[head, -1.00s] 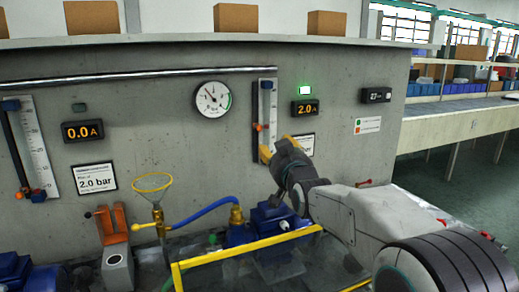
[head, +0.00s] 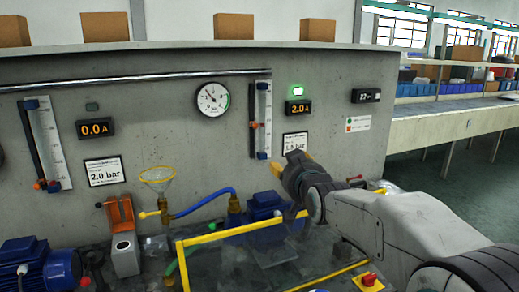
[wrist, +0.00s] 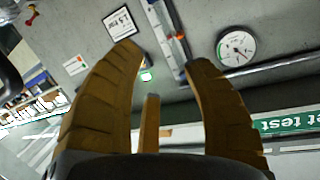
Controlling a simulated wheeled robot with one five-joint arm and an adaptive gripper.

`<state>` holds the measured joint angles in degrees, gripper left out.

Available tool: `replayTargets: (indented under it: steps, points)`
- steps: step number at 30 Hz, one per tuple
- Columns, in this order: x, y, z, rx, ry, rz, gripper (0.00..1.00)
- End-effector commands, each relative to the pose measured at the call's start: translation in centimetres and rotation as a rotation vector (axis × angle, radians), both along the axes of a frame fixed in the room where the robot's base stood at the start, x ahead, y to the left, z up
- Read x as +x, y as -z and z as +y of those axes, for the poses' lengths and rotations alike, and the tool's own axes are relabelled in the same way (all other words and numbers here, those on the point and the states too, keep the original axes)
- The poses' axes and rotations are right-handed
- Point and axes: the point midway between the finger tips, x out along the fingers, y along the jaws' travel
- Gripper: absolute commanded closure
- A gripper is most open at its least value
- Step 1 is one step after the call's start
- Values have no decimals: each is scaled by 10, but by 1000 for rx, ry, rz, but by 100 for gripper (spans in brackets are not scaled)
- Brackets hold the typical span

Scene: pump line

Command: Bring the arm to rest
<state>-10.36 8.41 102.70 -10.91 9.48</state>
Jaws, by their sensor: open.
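My gripper (head: 288,162) is open and empty in the head view. It is raised in front of the grey panel, just below the right "bar" sign (head: 295,143) and right of the foot of the right level gauge (head: 262,120). My arm reaches in from the lower right of the head view.
A yellow frame (head: 222,235) stands on the bench below my gripper. Open floor (head: 440,185) lies to the right, beside a long shelf table (head: 440,130).

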Motion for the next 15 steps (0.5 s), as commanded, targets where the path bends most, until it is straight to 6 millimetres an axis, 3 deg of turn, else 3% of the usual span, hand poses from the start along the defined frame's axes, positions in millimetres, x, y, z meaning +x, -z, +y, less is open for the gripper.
replayTargets:
  steps: [8,11,15]
  points:
    - [-68,18,-34,-74,32,233,55]
    - [-111,31,-51,-110,45,361,55]
    - [-192,57,-75,-161,58,581,55]
